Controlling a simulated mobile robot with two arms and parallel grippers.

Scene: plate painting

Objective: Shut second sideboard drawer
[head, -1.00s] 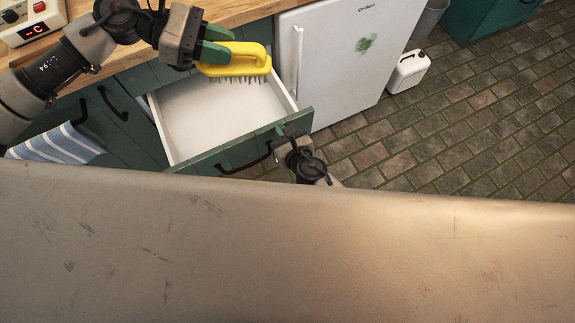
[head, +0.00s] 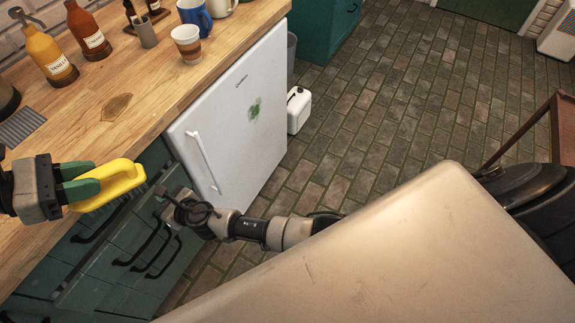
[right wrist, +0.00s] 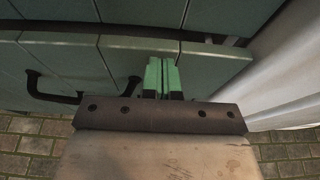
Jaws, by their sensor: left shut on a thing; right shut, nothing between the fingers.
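The green sideboard drawer (head: 112,232) shows in the head view under the wooden worktop, partly hidden by my left gripper and the brush. Its front appears to stand out only a little. In the right wrist view the drawer front (right wrist: 120,60) fills the middle, with a dark gap behind its top edge at the right. My right gripper (head: 166,200) is shut and empty, its green fingertips (right wrist: 162,76) at the drawer front; contact is hard to tell. My left gripper (head: 90,186) is shut on a yellow brush (head: 122,182), above the drawer.
A white fridge (head: 235,120) stands right beside the drawer. A white canister (head: 299,108) is on the open brick floor.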

